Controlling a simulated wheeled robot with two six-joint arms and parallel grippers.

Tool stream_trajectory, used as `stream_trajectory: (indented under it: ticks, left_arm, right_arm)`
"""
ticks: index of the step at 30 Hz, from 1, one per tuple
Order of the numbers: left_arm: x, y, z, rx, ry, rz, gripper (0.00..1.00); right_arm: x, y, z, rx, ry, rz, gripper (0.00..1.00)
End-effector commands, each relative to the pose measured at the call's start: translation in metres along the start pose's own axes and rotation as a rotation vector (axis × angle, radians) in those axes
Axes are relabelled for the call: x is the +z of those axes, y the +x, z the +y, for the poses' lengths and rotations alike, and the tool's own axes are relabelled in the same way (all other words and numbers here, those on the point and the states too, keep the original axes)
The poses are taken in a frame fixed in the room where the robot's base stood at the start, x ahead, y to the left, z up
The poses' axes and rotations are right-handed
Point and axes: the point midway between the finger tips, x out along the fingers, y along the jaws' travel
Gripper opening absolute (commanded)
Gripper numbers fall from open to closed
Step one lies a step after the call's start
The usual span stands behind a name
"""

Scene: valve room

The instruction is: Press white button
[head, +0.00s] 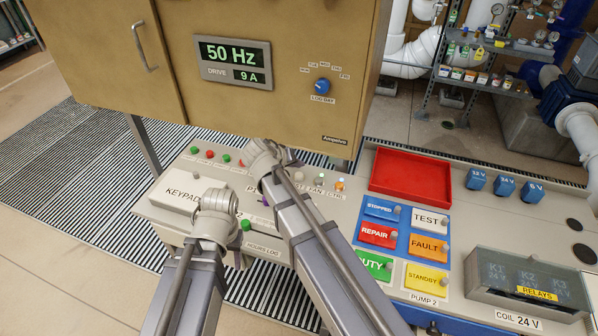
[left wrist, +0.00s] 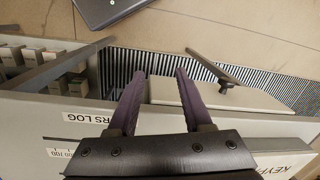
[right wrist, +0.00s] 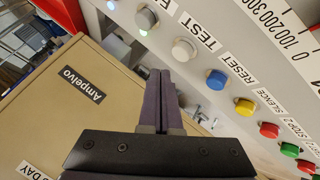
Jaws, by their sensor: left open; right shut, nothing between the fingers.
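The white button (right wrist: 183,50) sits in a row of coloured buttons in the right wrist view, by the TEST label. A pale button that seems to be the same one shows on the console in the head view (head: 319,181). My right gripper (right wrist: 160,73) is shut and empty; its fingertips appear just below and left of the white button. I cannot tell the gap in depth. My left gripper (left wrist: 159,73) is open and empty, over the console's front edge near the HOURS LOG label. In the head view my arms hide most of both grippers and part of the button row.
Blue (right wrist: 216,80), yellow (right wrist: 244,106) and red (right wrist: 269,130) buttons continue the row. A grey button (right wrist: 146,18) is on the other side. The tan cabinet (head: 285,100) stands behind the row. A red tray (head: 411,171) and status plates lie to the right.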

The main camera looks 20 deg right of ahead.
Motion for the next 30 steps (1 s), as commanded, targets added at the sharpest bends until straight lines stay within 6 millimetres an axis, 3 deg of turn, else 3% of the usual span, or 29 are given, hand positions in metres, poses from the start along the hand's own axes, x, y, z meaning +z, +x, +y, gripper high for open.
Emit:
stream_trajectory:
  ticks: [1,10,30]
  left_arm:
    - [0.001,-0.011,-0.001,0.0,0.0,0.0,0.5]
    - [0.002,-0.036,-0.004,0.0,0.0,0.0,0.5]
    - [0.002,-0.035,-0.003,0.0,0.0,0.0,0.5]
  right_arm:
    - [-0.005,-0.007,0.005,0.0,0.0,0.0,0.0]
    - [-0.019,-0.026,0.019,0.0,0.0,0.0,0.0]
    - [-0.018,-0.025,0.018,0.0,0.0,0.0,0.0]
